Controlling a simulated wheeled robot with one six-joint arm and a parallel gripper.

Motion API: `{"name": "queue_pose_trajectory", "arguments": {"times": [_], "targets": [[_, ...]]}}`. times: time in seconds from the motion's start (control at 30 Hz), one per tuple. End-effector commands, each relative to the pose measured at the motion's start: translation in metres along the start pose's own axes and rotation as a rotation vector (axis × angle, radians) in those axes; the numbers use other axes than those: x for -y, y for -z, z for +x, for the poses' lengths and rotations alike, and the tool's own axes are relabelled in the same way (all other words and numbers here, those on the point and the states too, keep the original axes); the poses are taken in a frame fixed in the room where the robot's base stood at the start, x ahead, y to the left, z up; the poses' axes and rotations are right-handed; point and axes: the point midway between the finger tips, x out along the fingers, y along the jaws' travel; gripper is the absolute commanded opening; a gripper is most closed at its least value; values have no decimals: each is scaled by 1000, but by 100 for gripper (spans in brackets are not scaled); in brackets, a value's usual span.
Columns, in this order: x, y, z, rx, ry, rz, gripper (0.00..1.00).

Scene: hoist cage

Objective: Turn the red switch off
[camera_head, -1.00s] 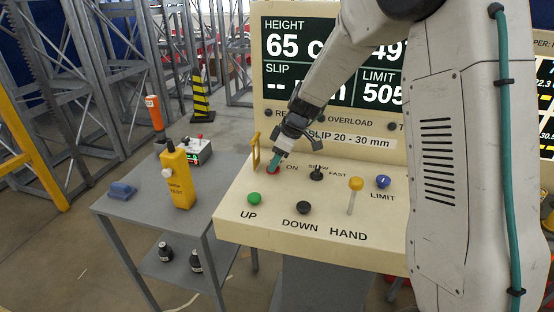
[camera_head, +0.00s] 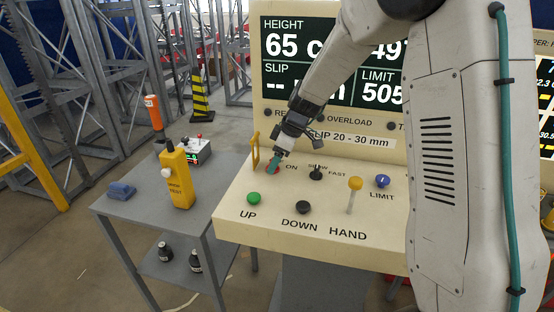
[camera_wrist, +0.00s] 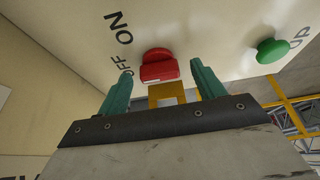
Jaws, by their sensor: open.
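The red switch (camera_wrist: 159,66) sits on the cream control panel (camera_head: 232,214), beside the printed words ON and OFF in the wrist view. In the head view only a little of the red switch (camera_head: 269,171) shows, mostly hidden by my gripper (camera_head: 275,164). My gripper (camera_wrist: 161,88) is open, with its two teal fingers on either side of the switch in the wrist view. I cannot tell whether a finger touches it. A yellow guard (camera_head: 255,151) stands upright just left of the switch; a yellow part also shows behind the switch in the wrist view (camera_wrist: 166,92).
The panel also carries a green UP button (camera_head: 254,198), a black DOWN button (camera_head: 303,207), a yellow HAND lever (camera_head: 355,184), a blue LIMIT knob (camera_head: 382,181) and a black lever (camera_head: 316,173). A grey table (camera_head: 143,216) at left holds a yellow tester (camera_head: 180,180).

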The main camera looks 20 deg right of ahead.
Motion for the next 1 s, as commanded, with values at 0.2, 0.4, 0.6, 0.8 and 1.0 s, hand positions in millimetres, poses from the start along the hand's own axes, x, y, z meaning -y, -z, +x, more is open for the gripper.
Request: {"name": "queue_pose_trajectory", "arguments": {"times": [0.2, 0.4, 0.6, 0.8, 1.0], "targets": [[-1, 0, -35, -2, -5, 0, 68], [0, 0, -65, -1, -2, 0, 68], [0, -1, -74, 1, 1, 1, 68], [1, -1, -74, 1, 1, 1, 68], [1, -1, -74, 1, 1, 4, 68]]}}
